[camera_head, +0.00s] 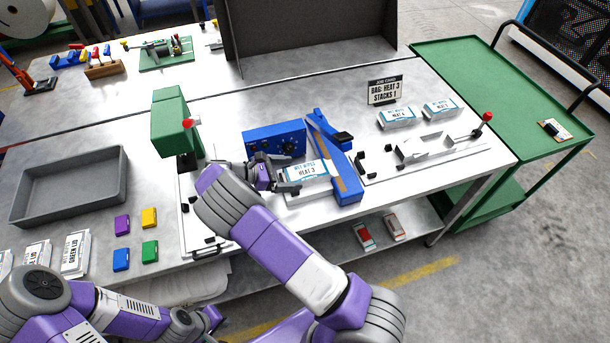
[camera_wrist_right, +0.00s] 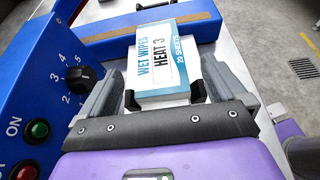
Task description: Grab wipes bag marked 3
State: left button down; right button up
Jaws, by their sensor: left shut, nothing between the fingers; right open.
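The wipes bag marked HEAT 3 (camera_head: 308,172) is a white and blue pack lying beside the blue sealer arm; it also shows in the right wrist view (camera_wrist_right: 158,62). My right gripper (camera_head: 287,178) is open at the bag's near end. In the right wrist view its two fingers (camera_wrist_right: 163,98) stand on either side of the bag's near end. I cannot tell whether the pads touch it. My left gripper (camera_head: 212,316) is shut and empty, low at the front of the bench, away from the bag.
A blue control box (camera_head: 273,141) stands behind my right gripper, with the blue sealer arm (camera_head: 335,160) to the right. Two similar packs (camera_head: 397,117) lie farther right, near a job card (camera_head: 384,90) reading HEAT 3, STACKS 1. A green press (camera_head: 172,120) stands left, beyond which is a grey tray (camera_head: 22,208).

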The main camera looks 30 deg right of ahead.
aim_at(307, 175)
jog(key=shift+x, duration=1.4)
jog(key=shift+w, duration=0.1)
jog(key=c, duration=1)
jog(key=shift+c, duration=0.5)
jog(key=shift+r, duration=0.15)
